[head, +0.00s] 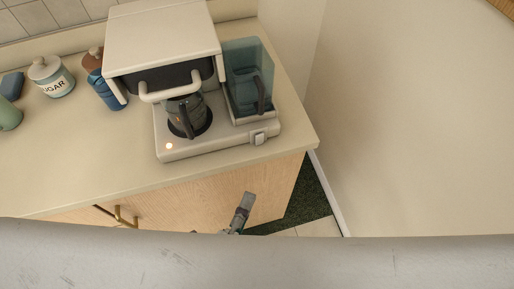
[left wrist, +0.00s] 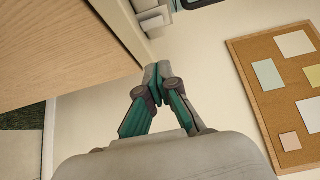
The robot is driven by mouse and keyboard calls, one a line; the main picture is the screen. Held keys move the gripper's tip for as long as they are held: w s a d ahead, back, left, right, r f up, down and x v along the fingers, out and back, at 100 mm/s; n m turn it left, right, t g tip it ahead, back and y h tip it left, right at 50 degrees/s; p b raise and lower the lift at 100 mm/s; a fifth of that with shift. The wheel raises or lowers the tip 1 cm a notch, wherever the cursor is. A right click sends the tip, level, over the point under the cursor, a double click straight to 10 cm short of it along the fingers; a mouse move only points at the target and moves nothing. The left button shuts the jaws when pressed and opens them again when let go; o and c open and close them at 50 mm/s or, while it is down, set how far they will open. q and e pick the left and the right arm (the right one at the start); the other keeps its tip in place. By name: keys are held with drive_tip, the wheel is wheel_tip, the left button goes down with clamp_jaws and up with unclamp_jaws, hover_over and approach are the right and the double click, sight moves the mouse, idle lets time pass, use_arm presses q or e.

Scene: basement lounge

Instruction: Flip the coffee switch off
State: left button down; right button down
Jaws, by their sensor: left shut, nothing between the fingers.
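The white coffee machine (head: 160,45) stands on the counter with a dark glass carafe (head: 187,115) in it. My left gripper (head: 244,202) is shut and empty, below and in front of the counter edge, apart from the switch. In the left wrist view the shut fingers (left wrist: 155,74) point toward the machine's pale base and switch (left wrist: 153,20) near the top. My right gripper is not in view.
The counter (head: 70,165) overhangs a wooden cabinet with a brass handle (head: 125,216). A wall (head: 410,120) is at the right. A cork board (left wrist: 270,90) hangs on a wall.

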use_arm(q)
drive_tip(key=p, duration=0.2)
approach(262, 139)
drive_tip(key=w+d, duration=0.2)
drive_tip(key=d, duration=0.2)
drive_tip(key=w, duration=0.1)
drive_tip(key=w+a, duration=0.1)
drive_tip(key=shift+w+r+p, duration=0.2)
drive_tip(key=shift+w+p, duration=0.1)
drive_tip(key=shift+p, duration=0.05)
drive_tip(key=shift+w+a+f, duration=0.15)
drive_tip(key=shift+w+a, duration=0.3)
drive_tip(key=shift+w, duration=0.15)
